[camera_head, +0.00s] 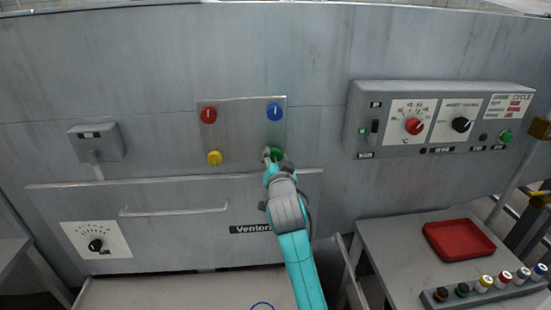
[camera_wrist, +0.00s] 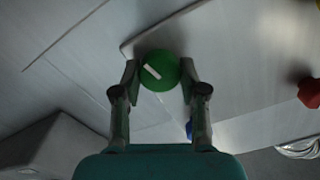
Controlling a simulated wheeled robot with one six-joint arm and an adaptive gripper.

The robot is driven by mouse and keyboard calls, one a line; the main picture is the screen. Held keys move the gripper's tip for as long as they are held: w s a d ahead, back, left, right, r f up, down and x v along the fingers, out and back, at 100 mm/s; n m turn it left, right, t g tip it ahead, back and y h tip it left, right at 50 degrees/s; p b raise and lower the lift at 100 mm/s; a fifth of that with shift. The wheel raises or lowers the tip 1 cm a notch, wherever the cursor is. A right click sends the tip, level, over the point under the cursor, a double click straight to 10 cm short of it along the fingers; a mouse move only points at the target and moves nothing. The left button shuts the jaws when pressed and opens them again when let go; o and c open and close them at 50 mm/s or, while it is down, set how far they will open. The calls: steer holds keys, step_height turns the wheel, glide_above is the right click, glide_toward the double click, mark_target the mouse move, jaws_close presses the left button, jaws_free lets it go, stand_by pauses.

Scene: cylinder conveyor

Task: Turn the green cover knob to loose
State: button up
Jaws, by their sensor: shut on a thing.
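The green cover knob (camera_wrist: 160,71) is at the lower right corner of the cover plate (camera_head: 240,130) on the grey machine front. In the wrist view it is round, with a short white mark lying at a slant. My gripper (camera_wrist: 160,75) has one finger on each side of the knob and is shut on it. In the head view my gripper (camera_head: 273,157) reaches up to the plate from below and hides part of the green knob (camera_head: 278,153).
The plate also bears a red knob (camera_head: 208,115), a blue knob (camera_head: 274,112) and a yellow knob (camera_head: 214,158). A control box (camera_head: 440,118) juts out at the right. A horizontal rail (camera_head: 150,181) runs below the plate. A red tray (camera_head: 459,240) lies on the side table.

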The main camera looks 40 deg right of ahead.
steer(key=n, duration=1.3)
steer(key=shift+n, duration=0.3)
steer(key=n, duration=0.4)
steer(key=shift+f, duration=0.1)
steer(key=n, duration=0.4)
steer(key=shift+a, duration=0.1)
steer(key=n, duration=0.3)
steer(key=shift+n, duration=0.4)
steer(key=n, duration=0.3)
steer(key=shift+n, duration=0.3)
steer(key=shift+f+n, duration=0.1)
steer(key=shift+n, duration=1.7)
